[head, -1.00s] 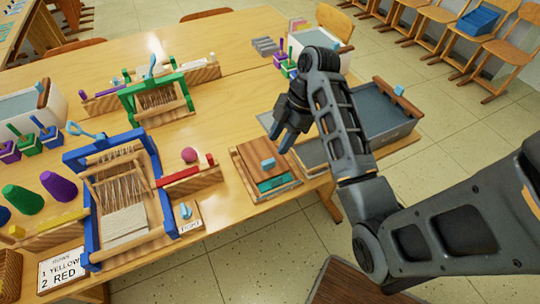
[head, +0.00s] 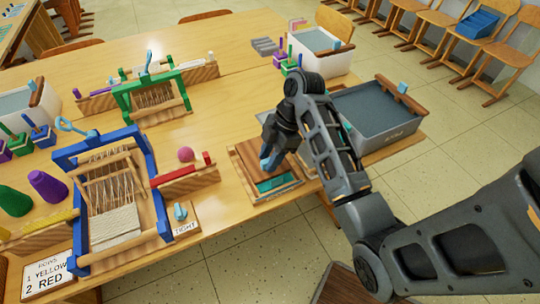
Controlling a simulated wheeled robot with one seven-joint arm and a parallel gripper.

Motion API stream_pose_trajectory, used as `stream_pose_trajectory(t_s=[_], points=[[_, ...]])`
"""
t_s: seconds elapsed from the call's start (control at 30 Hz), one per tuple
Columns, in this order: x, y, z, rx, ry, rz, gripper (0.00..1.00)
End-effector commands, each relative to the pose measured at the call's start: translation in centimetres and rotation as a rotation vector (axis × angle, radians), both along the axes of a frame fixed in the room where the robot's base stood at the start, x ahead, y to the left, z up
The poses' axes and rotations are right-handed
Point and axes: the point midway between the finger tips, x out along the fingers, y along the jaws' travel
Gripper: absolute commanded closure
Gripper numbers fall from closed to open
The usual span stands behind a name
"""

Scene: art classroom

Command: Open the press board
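The press board (head: 244,168) is a flat wooden board on the near right part of the table, with a teal strip (head: 276,184) showing at its front. The gripper hides the handle and the back of the board. I cannot tell whether the fingers touch or hold the handle, or how far apart they are.
A grey tub (head: 385,118) stands right of the board, behind my arm. A red-topped wooden block (head: 186,182) and a blue loom (head: 158,190) stand to the left. A green loom (head: 152,97) is farther back. The table's front edge is close to the board.

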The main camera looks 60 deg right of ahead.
Motion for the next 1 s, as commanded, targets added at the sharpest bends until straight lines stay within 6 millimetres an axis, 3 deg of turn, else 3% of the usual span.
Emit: stream_pose_trajectory(t_s=[0.37,0.83,1.0], points=[[-0.02,-0.01,0.01,0.0,0.0,0.0,1.0],[-0.01,0.0,0.01,0.001,0.001,0.0,1.0],[0.83,0.0,0.22,0.0,0.0,0.002,1.0]])
